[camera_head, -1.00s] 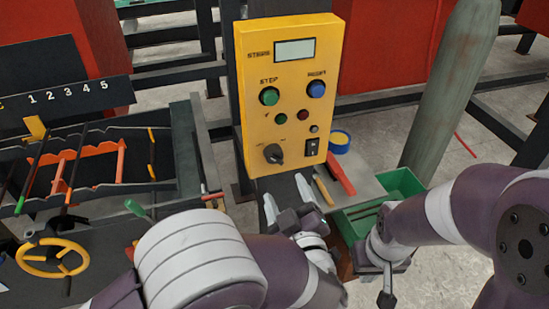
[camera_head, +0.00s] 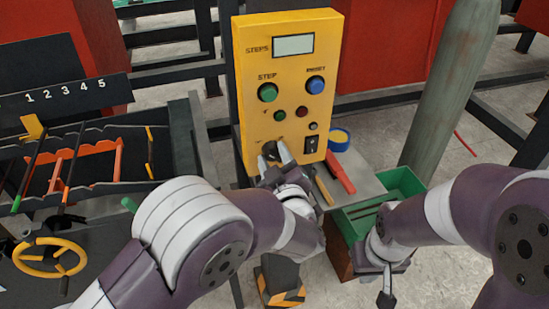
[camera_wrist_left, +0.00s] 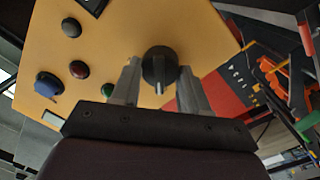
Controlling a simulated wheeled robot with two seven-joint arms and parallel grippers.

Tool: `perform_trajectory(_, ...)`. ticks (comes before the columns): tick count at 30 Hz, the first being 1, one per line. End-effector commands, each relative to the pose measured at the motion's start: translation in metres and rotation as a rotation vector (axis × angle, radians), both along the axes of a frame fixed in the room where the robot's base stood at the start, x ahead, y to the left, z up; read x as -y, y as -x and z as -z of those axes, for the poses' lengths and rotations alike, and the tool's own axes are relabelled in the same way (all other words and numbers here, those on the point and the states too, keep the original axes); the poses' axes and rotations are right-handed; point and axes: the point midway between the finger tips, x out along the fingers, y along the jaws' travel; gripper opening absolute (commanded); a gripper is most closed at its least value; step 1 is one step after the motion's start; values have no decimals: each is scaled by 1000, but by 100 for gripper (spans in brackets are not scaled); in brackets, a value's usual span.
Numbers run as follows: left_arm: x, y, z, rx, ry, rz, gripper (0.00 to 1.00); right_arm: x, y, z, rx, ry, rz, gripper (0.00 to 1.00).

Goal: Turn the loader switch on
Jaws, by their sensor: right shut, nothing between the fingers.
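The yellow control box (camera_head: 250,110) faces me and also fills much of the left wrist view (camera_wrist_left: 170,20). Its black rotary knob (camera_wrist_left: 158,65) sits low on the panel, with a pale pointer mark; the small labels around it cannot be read. My left gripper (camera_head: 271,154) is at the knob. In the left wrist view its open fingers (camera_wrist_left: 160,85) stand on either side of the knob, with gaps visible. A black rocker switch (camera_head: 311,144) is at the panel's lower right. My right gripper (camera_head: 386,283) is shut and empty, low at the right, away from the box.
Green button (camera_head: 267,93) and blue button (camera_head: 315,85) are above the knob. A blue tape roll (camera_head: 339,139), a red-handled tool (camera_head: 340,172) and a green bin (camera_head: 403,186) are right of the box. A rack with a yellow wheel (camera_head: 50,257) is left.

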Motion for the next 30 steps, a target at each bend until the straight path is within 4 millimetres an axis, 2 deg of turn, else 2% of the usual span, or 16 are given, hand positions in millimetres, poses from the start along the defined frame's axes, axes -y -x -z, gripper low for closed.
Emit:
perform_trajectory(7, 0, 0, -1, -7, -20, 0, 14, 0, 0, -3, 0, 0, 0, 0)
perform_trajectory(13, 0, 0, -4, -34, -105, 1, 14, 0, 0, -14, 0, 0, 0, 0)
perform_trajectory(30, 2, 0, -6, -195, -596, 1, 14, 0, 0, -67, 0, 0, 0, 0)
